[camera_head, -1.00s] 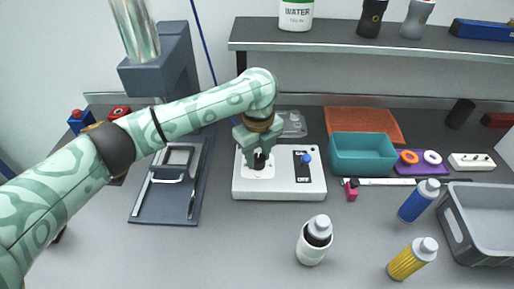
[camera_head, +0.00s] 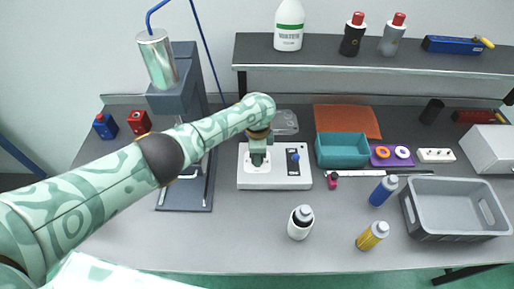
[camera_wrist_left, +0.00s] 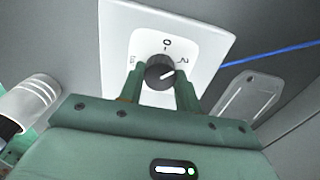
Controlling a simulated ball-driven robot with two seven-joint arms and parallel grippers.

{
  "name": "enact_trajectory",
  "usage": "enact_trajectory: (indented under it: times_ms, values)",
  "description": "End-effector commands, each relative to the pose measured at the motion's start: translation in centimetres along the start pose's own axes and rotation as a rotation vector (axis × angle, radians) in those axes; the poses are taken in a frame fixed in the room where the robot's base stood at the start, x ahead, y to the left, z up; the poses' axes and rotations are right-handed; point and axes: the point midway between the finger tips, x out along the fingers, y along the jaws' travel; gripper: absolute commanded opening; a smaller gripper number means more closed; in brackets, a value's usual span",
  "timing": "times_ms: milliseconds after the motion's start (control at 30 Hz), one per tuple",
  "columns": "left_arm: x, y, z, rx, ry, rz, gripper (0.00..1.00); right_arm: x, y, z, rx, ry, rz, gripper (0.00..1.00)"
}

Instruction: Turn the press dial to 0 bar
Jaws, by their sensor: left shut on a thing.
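The press dial (camera_wrist_left: 160,72) is a round dark knob with a pale pointer line, on a white plate (camera_wrist_left: 197,40) in the left wrist view. A 0 mark sits above the knob, with other marks to its left and right. The pointer line slants toward the right-hand mark, away from 0. My left gripper (camera_wrist_left: 158,92) is shut on the dial, one finger on each side. In the head view my left gripper (camera_head: 257,158) comes down onto the white control box (camera_head: 275,182) and mostly hides the dial. My right gripper is not in view.
The press (camera_head: 180,95) stands behind my left arm. A black panel with a blue knob (camera_head: 295,157) is beside the dial. A teal bin (camera_head: 342,162), a grey crate (camera_head: 455,234), a white bottle (camera_head: 300,232), a yellow bottle (camera_head: 372,236) and a blue bottle (camera_head: 383,191) stand to the right.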

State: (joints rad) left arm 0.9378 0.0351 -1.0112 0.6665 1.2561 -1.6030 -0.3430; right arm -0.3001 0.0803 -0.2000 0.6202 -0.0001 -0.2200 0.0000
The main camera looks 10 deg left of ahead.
Motion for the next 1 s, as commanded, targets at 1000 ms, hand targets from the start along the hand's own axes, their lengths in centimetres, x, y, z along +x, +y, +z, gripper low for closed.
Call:
enact_trajectory:
  times_ms: [1000]
  values:
    - [0.0,0.0,-0.1,-0.75,0.003,0.002,0.11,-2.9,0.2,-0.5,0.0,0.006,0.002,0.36]
